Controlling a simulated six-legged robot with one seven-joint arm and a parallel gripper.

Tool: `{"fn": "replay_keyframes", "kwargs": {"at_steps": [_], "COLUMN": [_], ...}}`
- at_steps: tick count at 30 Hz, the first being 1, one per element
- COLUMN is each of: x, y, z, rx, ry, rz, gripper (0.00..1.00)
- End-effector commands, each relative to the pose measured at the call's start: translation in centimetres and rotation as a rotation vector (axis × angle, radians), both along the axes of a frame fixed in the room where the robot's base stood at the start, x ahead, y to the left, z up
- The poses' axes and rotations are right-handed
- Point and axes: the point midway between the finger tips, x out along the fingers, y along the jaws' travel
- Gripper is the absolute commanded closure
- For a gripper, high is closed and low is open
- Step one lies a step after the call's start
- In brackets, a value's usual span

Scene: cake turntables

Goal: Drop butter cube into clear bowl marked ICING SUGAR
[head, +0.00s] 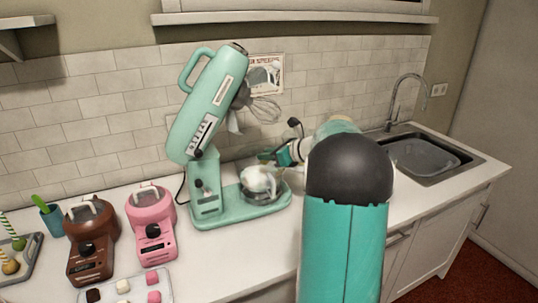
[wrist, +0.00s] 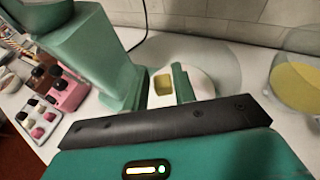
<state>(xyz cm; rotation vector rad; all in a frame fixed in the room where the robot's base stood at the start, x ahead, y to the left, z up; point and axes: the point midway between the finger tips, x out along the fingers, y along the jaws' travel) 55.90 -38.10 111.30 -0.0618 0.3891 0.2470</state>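My gripper (head: 266,158) (wrist: 163,86) is above the clear bowl (head: 264,195) on the mint stand mixer's base. A pale yellow butter cube (wrist: 163,83) sits between its green fingers in the wrist view, with a finger close on each side. The gripper looks shut on it. The bowl holds a white heap (head: 259,179). In the wrist view the heap (wrist: 203,84) lies just beyond the fingers. No ICING SUGAR marking is readable. Another clear bowl with yellow contents (wrist: 298,86) is at the right of the wrist view; my arm may hide it in the head view.
A sink (head: 425,155) is at right.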

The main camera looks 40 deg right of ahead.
Motion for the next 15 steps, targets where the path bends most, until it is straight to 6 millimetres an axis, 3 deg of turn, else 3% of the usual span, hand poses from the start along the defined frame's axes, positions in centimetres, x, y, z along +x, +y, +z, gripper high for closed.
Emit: {"fn": "replay_keyframes", "kwargs": {"at_steps": [3, 15], "x": [-0.01, -0.91], "y": [0.01, -0.26], "z": [0.00, 0.44], "rx": [0.000, -0.002], "ry": [0.000, 0.000], "rz": [0.000, -0.001], "gripper": [0.55, 0.55]}}
